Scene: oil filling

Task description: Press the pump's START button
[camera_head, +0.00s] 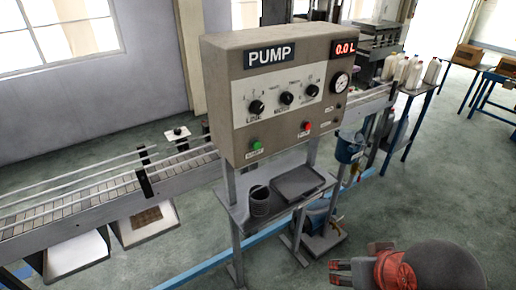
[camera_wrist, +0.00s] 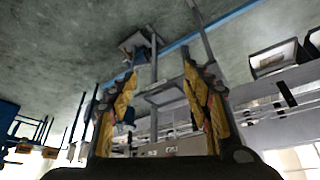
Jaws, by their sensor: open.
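The pump panel (camera_head: 280,95) is a beige box on a stand in the middle of the head view, with a PUMP sign and a red display reading 0.0 L. A green button (camera_head: 256,145) is at its lower left, above a small label too blurred to read surely. A red button (camera_head: 307,126) is at its lower right. My gripper (camera_head: 342,273) is open and empty at the lower right, apart from the panel and below its buttons. In the wrist view, which is upside down, its two fingers (camera_wrist: 160,72) are spread wide.
Below the panel, a shelf (camera_head: 238,211) holds a dark cup (camera_head: 259,201) and a grey tray (camera_head: 298,182). A conveyor (camera_head: 95,195) runs behind the panel. A blue bucket (camera_head: 349,147) hangs at the right. Several white bottles (camera_head: 412,72) stand on a table behind.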

